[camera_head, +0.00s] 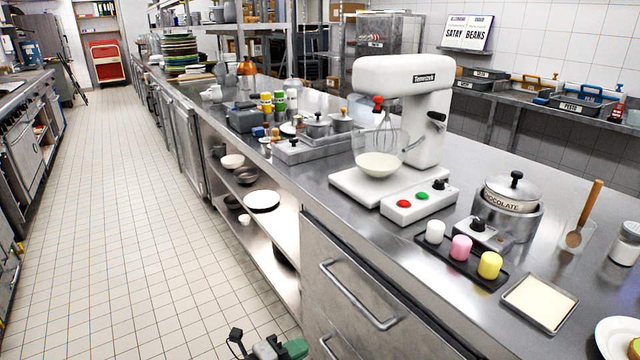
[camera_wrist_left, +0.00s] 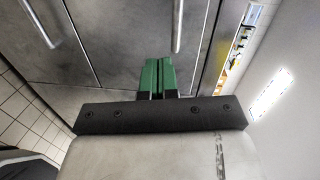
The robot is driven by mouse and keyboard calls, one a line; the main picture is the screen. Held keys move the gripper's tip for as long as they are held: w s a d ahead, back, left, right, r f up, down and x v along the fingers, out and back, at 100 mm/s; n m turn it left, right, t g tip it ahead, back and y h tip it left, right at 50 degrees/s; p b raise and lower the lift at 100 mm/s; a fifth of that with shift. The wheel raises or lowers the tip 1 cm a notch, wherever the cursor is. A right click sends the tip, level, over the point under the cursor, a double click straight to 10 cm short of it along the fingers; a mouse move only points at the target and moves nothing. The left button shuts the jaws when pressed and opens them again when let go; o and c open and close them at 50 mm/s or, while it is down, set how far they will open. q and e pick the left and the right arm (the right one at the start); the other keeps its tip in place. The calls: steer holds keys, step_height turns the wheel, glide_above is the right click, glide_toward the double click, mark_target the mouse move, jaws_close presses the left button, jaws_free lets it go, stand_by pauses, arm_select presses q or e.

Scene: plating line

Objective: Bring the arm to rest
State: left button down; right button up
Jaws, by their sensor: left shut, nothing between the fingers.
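My left gripper (camera_head: 282,348) shows at the bottom edge of the head view, low over the aisle floor beside the counter's drawer front. The rest of the left arm is hidden below the head view. My right gripper is in neither view.
The steel counter (camera_head: 330,165) runs along the right with drawers (camera_head: 365,300) and open shelves below. On it stand a white mixer (camera_head: 410,110), a chocolate pot (camera_head: 511,193), a dark tray of marshmallows (camera_head: 460,258) and a cream-filled square tray (camera_head: 540,300). The tiled aisle (camera_head: 130,230) is clear.

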arm_select(q)
steer(key=s+a+f+n+y+p, duration=0.2)
steer(key=s+a+f+n+y, duration=0.45)
steer(key=f, duration=0.45)
steer(key=s+a+f+n+y+p, duration=0.25)
steer(key=s+a+f+n, duration=0.4)
steer(key=f+n, duration=0.35)
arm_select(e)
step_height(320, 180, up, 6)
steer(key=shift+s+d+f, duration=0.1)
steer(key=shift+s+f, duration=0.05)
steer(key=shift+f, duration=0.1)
arm_select(q)
steer(key=s+a+f+n+g+y, duration=0.1)
steer(key=s+f+n+g, duration=0.2)
steer(key=s, duration=0.8)
steer(key=s+a+f+n+g+y+p, duration=0.1)
steer(key=s+a+f+n+g, duration=0.1)
steer(key=s+f, duration=0.4)
steer(key=s+a+f+n+g+y, duration=0.2)
steer(key=s+f+n+g, duration=0.2)
steer(key=s, duration=1.3)
steer(key=shift+a+f+p, duration=0.2)
steer(key=shift+f+p, duration=0.1)
steer(key=shift+f, duration=0.1)
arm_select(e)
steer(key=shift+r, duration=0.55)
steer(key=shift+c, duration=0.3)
